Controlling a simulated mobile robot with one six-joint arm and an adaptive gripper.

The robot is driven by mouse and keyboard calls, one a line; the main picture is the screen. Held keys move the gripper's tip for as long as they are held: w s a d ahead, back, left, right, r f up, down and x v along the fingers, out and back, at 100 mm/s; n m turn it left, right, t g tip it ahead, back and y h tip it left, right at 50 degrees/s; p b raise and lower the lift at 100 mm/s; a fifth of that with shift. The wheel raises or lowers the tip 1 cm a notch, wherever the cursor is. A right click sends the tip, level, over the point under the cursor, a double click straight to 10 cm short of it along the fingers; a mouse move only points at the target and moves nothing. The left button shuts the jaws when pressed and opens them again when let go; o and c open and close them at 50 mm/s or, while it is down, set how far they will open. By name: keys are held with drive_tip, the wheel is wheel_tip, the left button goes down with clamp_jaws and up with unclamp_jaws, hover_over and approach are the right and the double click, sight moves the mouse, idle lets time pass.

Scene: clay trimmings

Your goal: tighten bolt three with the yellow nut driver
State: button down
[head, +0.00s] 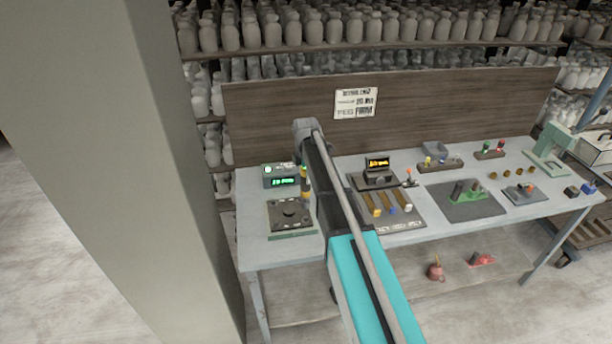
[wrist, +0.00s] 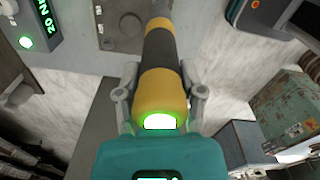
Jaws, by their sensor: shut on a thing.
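The yellow nut driver (wrist: 158,85), banded yellow and black, is in my gripper (wrist: 160,97) in the wrist view, a finger on each side. Its near end glows green; its far tip points toward a dark plate (wrist: 103,30). In the head view the driver (head: 304,184) shows beside my arm, at the right edge of the dark bolt plate (head: 278,213), which has a round centre. I cannot make out bolt three or any bolt numbers. Whether the driver's tip touches the plate is not clear. My arm hides part of the bench there.
A box with a green display (head: 281,181) stands behind the plate; it reads 20 NM in the wrist view (wrist: 36,28). A console with an orange display (head: 377,164) and a rack of coloured-ended tools (head: 391,208) stand to the right. A wooden back panel (head: 430,100) closes the rear.

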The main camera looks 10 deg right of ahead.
sight(306, 192)
drive_tip(key=shift+f, duration=0.15)
drive_tip(key=shift+f+b, duration=2.65)
drive_tip(key=shift+b, duration=0.1)
drive_tip(key=shift+s+f+b, duration=0.15)
drive_tip(key=shift+f+b, duration=0.9)
drive_tip(key=shift+b, duration=0.05)
idle(4.0)
